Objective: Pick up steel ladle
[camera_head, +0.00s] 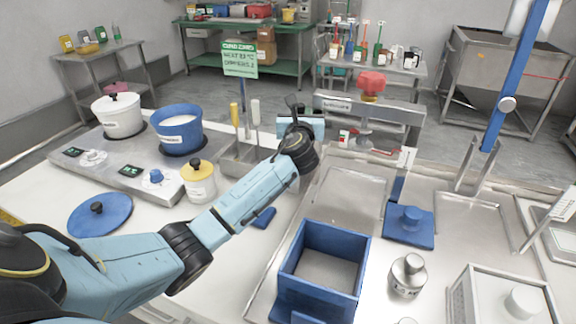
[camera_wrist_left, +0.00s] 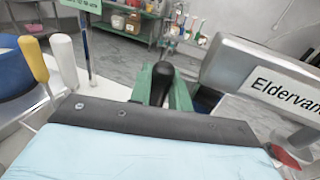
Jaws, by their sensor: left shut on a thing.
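My left gripper (camera_head: 297,112) reaches out past the metal utensil holder (camera_head: 240,157) in the head view. In the left wrist view its green fingers (camera_wrist_left: 162,88) are shut on an upright black handle (camera_wrist_left: 161,80), which fits the steel ladle. The ladle's shaft and bowl are hidden behind my gripper and wrist, so I cannot tell whether it is clear of the holder. A yellow handle (camera_head: 234,114) and a white handle (camera_head: 255,111) stand in the holder; they also show at the left of the left wrist view. My right gripper is in neither view.
A white pot (camera_head: 118,118) and a blue pot (camera_head: 180,130) stand on the steel hob at the left.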

